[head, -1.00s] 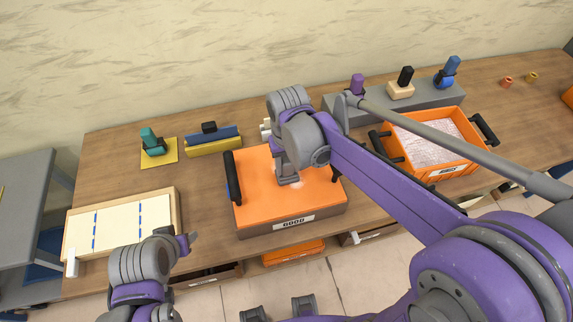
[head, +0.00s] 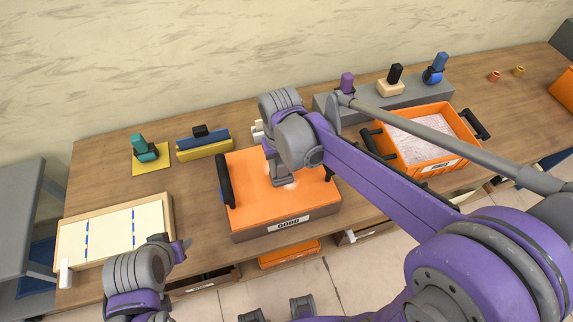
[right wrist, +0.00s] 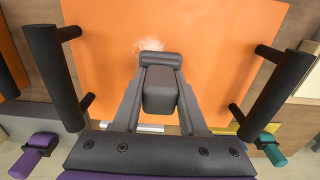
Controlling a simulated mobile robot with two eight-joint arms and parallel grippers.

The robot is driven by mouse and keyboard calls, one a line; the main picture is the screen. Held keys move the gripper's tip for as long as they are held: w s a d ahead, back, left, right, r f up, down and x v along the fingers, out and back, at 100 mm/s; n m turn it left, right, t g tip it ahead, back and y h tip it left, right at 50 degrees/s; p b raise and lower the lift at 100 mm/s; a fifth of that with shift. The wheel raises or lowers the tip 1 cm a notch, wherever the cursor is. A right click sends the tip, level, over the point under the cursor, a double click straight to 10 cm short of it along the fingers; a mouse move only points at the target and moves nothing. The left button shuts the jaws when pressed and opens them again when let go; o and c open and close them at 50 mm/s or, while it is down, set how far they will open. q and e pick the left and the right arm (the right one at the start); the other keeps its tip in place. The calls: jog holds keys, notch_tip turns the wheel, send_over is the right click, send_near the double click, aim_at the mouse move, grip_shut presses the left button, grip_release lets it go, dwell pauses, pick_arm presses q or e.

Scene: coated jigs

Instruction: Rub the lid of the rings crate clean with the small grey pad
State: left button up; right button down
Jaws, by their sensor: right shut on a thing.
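The rings crate stands closed on the bench under a flat orange lid (head: 250,195), with black handles at its sides. A pale smudge (right wrist: 150,45) shows on the lid in the right wrist view, right beside the pad. My right gripper (head: 278,170) is over the middle of the lid, shut on the small grey pad (right wrist: 160,88). The pad appears to be at the lid's surface; contact itself is hard to make out. The arm hides part of the lid in the head view. My left gripper (head: 183,250) is at the lower left, away from the crate; its jaws are unclear.
An open orange crate (head: 445,167) with pale contents stands right of the lidded one. Behind it, a grey block (head: 415,93) carries several handled tools. A cream board (head: 110,232), a teal-handled tool (head: 143,148) and a blue-and-yellow block (head: 204,145) are to the left.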

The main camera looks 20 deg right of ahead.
jog(key=shift+s+a, duration=0.1)
jog(key=shift+a, duration=0.25)
jog(key=shift+r, duration=0.2)
notch_tip(320, 180, up, 7)
jog(key=p, duration=0.3)
jog(key=shift+f, duration=0.15)
pick_arm(q)
jog(key=r, duration=0.1)
jog(key=w+r, duration=0.1)
jog(key=r, duration=0.1)
jog(key=w+r, duration=0.1)
jog(key=r, duration=0.1)
jog(key=shift+w, duration=0.2)
pick_arm(e)
jog(key=shift+f, duration=0.1)
pick_arm(q)
jog(key=shift+s, duration=0.15)
jog(key=shift+f, duration=0.1)
